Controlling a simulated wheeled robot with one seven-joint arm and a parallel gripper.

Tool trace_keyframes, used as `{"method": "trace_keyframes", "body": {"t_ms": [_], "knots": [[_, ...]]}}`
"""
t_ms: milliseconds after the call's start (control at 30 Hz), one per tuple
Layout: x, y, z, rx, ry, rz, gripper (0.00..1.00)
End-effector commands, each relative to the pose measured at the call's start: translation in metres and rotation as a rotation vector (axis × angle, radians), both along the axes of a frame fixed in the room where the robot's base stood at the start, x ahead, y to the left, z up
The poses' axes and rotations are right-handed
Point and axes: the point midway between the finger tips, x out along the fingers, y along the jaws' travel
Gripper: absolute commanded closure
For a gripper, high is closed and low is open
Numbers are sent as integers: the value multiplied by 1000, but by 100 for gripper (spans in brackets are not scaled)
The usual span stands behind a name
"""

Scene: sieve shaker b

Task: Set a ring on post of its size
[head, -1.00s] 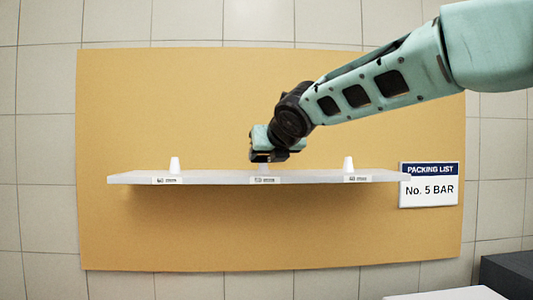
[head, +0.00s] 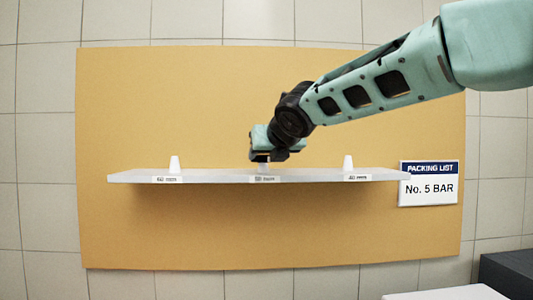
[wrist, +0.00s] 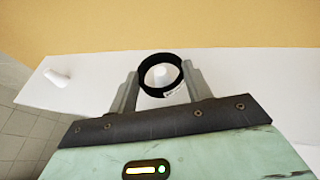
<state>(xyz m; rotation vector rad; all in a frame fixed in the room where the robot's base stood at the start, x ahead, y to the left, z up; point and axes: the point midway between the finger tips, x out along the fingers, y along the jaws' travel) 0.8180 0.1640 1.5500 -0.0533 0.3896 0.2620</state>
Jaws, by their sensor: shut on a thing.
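My gripper (head: 266,157) is at the middle of the white shelf, over the middle post (head: 264,167). In the wrist view my gripper (wrist: 160,88) is shut on a black ring (wrist: 146,65), with a finger on each side of it. The middle post (wrist: 160,75) shows white inside the ring's opening. Whether the ring is around the post or just above it, I cannot tell. A left post (head: 174,164) and a right post (head: 348,163) stand bare. The left post also shows in the wrist view (wrist: 57,78).
A sign (head: 429,184) at the right reads "PACKING LIST No. 5 BAR". Dark and white surfaces are at the lower right.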

Motion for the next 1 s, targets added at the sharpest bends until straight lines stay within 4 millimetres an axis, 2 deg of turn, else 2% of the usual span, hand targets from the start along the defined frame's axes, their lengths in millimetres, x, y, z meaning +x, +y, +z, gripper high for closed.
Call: {"method": "trace_keyframes", "body": {"t_ms": [1000], "knots": [[0,0,-26,0,1,0,72]]}}
